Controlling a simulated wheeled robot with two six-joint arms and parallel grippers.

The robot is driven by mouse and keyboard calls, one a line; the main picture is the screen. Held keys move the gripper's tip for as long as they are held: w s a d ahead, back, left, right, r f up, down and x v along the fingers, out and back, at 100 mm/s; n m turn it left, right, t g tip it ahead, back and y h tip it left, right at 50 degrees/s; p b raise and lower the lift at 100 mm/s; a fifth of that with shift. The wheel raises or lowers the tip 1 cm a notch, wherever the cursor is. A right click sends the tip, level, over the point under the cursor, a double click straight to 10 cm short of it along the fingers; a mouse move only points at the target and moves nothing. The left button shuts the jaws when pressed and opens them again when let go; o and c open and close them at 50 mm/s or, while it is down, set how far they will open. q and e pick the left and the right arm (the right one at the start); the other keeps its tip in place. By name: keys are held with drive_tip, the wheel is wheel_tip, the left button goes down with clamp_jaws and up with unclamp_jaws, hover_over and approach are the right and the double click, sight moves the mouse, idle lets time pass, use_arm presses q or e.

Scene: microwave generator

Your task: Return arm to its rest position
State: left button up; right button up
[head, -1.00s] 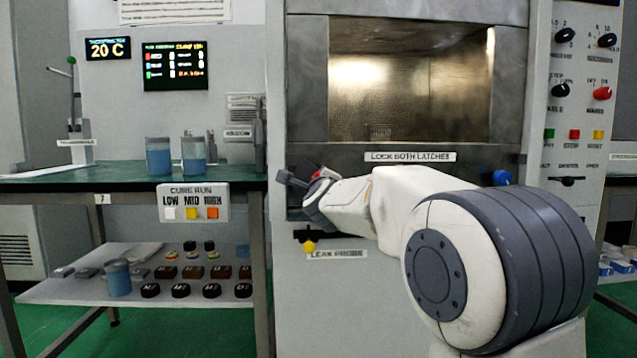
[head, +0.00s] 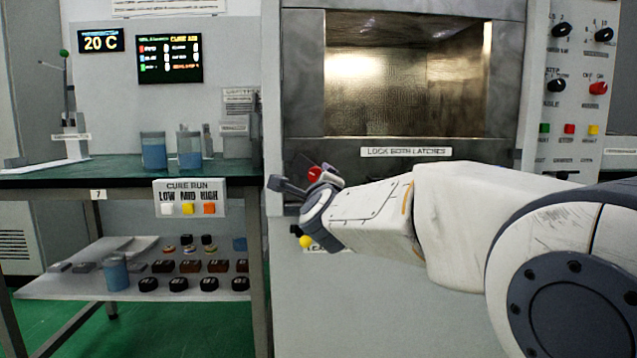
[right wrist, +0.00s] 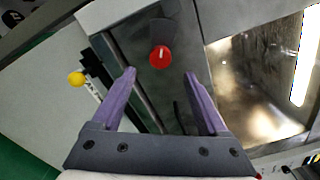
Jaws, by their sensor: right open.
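My right arm comes in from the right in the head view and reaches across the front of the metal cabinet. My right gripper (head: 298,190) is beside the red knob (head: 315,174) at the chamber's lower left corner. In the right wrist view its two purple fingers (right wrist: 160,88) stand wide apart with nothing between their tips. The red knob (right wrist: 160,57) shows beyond them, apart from both. My left gripper is not in view.
The chamber (head: 405,80) is open above the arm. A yellow knob (head: 305,242) sits just below the gripper. A bench (head: 60,181) with blue-filled beakers (head: 189,150) stands left, above a shelf (head: 60,287) of small parts. The control panel (head: 575,90) is at right.

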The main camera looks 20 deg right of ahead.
drive_tip(key=shift+v, duration=1)
